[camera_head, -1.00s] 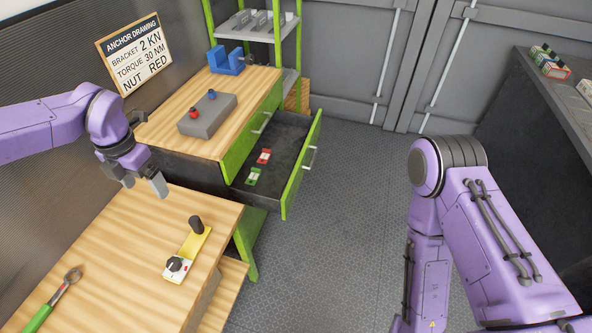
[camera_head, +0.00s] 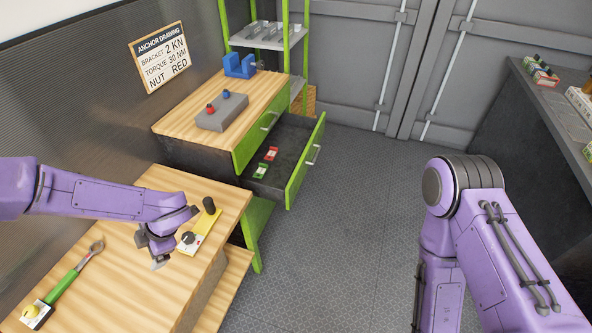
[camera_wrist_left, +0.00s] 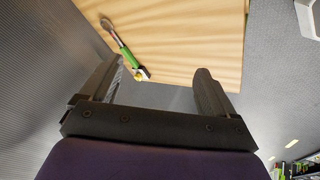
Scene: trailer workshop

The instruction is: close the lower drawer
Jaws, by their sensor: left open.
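The lower drawer (camera_head: 305,165) is pulled open from the workbench cabinet. It has a green front with a pale handle (camera_head: 313,155) and a dark inside. A red item (camera_head: 271,153) and a green item (camera_head: 261,171) lie in it. The closed drawer above it has a green front (camera_head: 247,146). My left gripper (camera_head: 158,262) is over the near wooden bench, to the left of and nearer than the drawer, and touches nothing I can make out. The left wrist view shows its two fingers (camera_wrist_left: 158,85) apart and empty. My right arm is at the right; its gripper is out of view.
A grey control box (camera_head: 222,110) and blue vise (camera_head: 239,66) stand on the cabinet. The floor (camera_head: 350,200) before the drawer is clear.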

